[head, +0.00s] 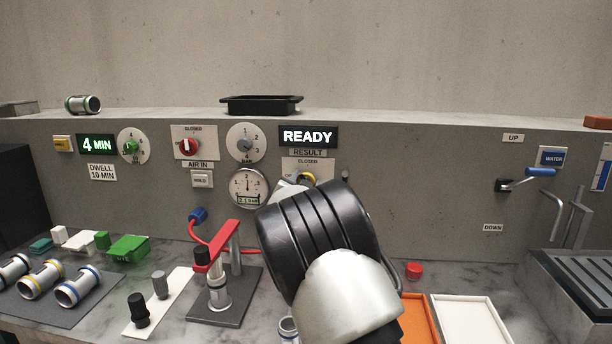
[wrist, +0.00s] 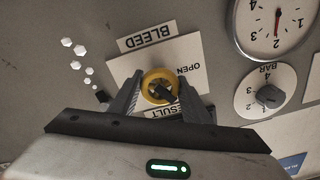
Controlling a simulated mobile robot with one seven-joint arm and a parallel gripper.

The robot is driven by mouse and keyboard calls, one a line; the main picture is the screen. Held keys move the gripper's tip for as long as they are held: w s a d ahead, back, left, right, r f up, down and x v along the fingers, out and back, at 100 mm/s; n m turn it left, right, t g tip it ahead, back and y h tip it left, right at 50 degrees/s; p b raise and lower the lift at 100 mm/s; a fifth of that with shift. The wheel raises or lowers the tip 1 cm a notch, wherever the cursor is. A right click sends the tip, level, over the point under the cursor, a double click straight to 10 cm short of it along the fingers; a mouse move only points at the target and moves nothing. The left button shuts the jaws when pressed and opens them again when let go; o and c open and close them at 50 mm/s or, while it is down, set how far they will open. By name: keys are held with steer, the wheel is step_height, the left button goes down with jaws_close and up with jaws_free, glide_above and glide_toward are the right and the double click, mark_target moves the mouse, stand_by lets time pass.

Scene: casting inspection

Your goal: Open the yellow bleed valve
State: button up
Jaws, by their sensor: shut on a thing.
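The yellow bleed valve (wrist: 158,82) is a round knob with a dark centre piece on a white plate in the wrist view, which is upside down. The plate (wrist: 192,52) shows the word OPEN, and a BLEED label (wrist: 147,36) is beside it. My gripper (wrist: 160,92) is shut on the knob, one finger on each side. In the head view a sliver of the yellow valve (head: 308,178) shows below the word CLOSED; my dark wrist and arm hide the rest.
A black nozzle (wrist: 102,97) near the plate has several white hexagonal specks trailing from it. A pressure gauge (head: 248,187) and regulator dial (head: 246,143) are left of the valve. The READY display (head: 308,136) is above. A red clamp fixture (head: 222,243) stands on the bench.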

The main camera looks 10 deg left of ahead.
steer(key=n+p, duration=0.3)
steer(key=n, duration=0.3)
steer(key=shift+r+n+p, duration=0.1)
steer(key=shift+n+p, duration=0.2)
steer(key=n+p, duration=0.2)
steer(key=n, duration=0.3)
steer(key=shift+n, duration=0.3)
steer(key=o, duration=1)
steer(key=shift+o, duration=0.2)
steer(key=shift+s, duration=0.1)
steer(key=s, duration=1.7)
steer(key=shift+s+a, duration=0.15)
steer(key=shift+a, duration=0.15)
